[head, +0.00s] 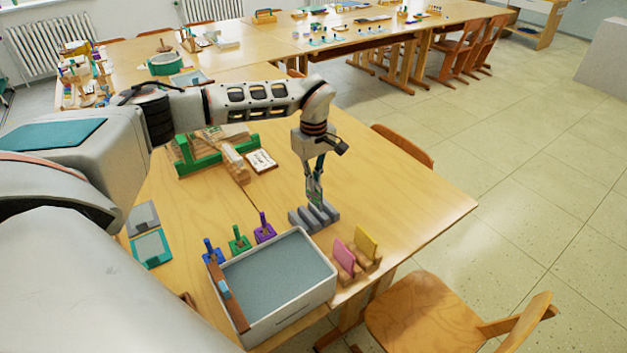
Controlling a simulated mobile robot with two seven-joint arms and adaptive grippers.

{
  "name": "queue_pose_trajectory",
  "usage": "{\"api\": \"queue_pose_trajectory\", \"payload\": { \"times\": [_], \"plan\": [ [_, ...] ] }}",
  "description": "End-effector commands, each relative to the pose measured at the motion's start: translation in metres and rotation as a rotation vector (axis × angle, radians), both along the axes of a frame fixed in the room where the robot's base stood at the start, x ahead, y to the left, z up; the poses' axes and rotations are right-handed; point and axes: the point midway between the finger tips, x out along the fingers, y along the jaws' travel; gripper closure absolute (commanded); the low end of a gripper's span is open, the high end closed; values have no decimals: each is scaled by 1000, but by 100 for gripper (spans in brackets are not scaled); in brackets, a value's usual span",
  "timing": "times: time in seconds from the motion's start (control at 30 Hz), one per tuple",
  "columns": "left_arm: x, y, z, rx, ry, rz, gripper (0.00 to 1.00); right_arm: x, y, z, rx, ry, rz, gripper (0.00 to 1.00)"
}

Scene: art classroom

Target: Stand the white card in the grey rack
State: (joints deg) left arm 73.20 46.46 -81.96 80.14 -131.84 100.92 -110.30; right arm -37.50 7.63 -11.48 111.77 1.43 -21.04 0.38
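The grey rack (315,217) is a slotted block on the table, just behind the grey-floored box. My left gripper (314,195) comes down from above, its fingertips pointing at the rack and very close to or over it. The fingers look close together, but they are too small to tell if they are shut or hold anything. I cannot make out the white card; it may be edge-on or hidden at the fingers. My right gripper is not in view.
A white box with a grey floor (280,272) stands in front of the rack. Pink (344,257) and yellow (366,244) cards stand in wooden holders to the right. Blue, green and purple stands (264,230) line the box. The table's right side (410,205) is clear.

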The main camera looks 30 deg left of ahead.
Motion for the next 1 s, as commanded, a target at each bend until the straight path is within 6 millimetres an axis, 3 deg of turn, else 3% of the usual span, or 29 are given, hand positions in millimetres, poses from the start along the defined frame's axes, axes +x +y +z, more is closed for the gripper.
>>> {"api": "queue_pose_trajectory", "payload": {
  "times": [0.13,0.63,1.0],
  "plan": [
    [-1,0,-20,0,2,1,100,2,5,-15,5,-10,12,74],
    [0,0,-12,0,1,1,100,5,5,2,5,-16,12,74],
    [0,0,-14,0,1,1,100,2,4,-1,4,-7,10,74]
  ]
}}
